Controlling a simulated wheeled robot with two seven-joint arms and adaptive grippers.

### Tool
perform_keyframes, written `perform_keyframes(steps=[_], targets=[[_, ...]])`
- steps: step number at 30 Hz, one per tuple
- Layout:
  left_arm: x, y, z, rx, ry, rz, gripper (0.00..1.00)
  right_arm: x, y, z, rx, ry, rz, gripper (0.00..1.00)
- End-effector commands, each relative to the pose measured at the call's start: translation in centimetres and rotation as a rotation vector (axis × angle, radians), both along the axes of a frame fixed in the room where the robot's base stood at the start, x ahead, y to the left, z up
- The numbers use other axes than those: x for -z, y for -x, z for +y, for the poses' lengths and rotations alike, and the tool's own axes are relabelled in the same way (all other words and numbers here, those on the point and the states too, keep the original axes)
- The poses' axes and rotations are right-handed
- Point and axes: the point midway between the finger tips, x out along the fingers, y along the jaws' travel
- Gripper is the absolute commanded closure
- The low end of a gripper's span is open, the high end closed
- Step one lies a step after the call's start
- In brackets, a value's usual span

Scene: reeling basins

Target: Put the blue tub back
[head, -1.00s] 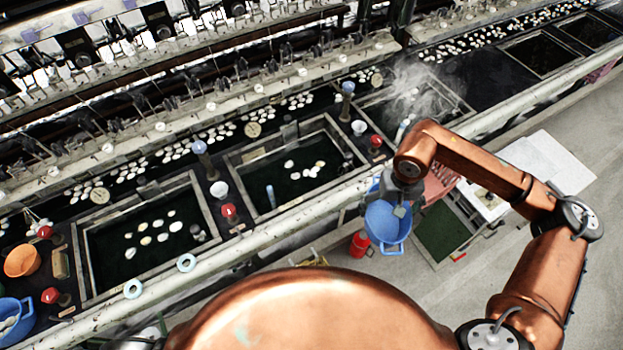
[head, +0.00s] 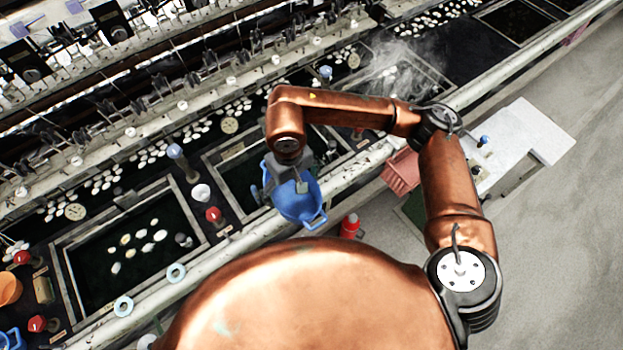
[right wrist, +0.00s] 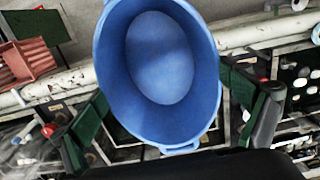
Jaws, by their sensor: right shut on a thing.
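The blue tub (head: 297,203) hangs in my right gripper (head: 290,172), above the pale front rail beside a basin. In the right wrist view the tub (right wrist: 160,60) looks empty, its open mouth facing the camera. The two fingers of the right gripper (right wrist: 172,130) show on either side of the tub near its lower edge. The exact grip point is hidden. My left gripper is not in view.
A basin (head: 75,250) with pale cocoons lies to the left. Another blue tub (head: 10,340) is cut off at the lower left, near an orange bowl (head: 8,289). A red crate (head: 401,172) and white table (head: 535,140) stand right. Steam rises behind.

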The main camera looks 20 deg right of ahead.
Motion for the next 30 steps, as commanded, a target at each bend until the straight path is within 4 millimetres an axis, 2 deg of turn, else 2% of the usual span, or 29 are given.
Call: perform_keyframes(steps=[10,15,25,30], targets=[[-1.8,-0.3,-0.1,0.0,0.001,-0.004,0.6,3.4,-6.1,-5.2,0.01,0.001,0.003,0.41],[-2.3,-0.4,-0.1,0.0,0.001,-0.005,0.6,6.5,-8.1,-6.7,0.006,0.0,0.004,0.41],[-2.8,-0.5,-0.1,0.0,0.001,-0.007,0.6,9.2,-9.8,-8.1,0.004,0.0,0.001,0.41],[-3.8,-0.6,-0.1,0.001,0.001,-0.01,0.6,11.6,-9.9,-8.2,0.003,-0.001,0.004,0.41]])
